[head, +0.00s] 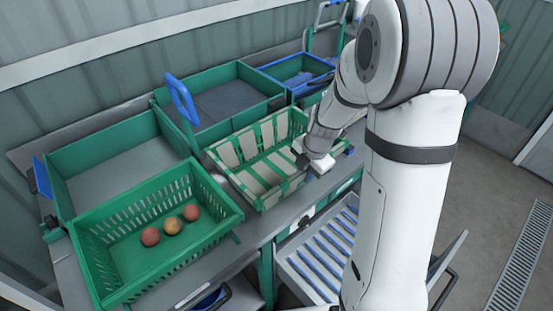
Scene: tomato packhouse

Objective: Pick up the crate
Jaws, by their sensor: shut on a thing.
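A green slatted crate (283,191) stands on the grey bench in the middle of the head view. It looks empty, and pale surface shows through its slats. My gripper (304,160) is at the crate's right end, shut on its rim there. The fingertips are small and partly hidden by my wrist, so the exact grip is hard to see. The crate looks level, and I cannot tell whether it is clear of the bench.
Green bins (88,143) with blue handles stand behind, along the wall. A blue-slatted rack (322,244) is below the bench. Open floor (490,190) lies at the right.

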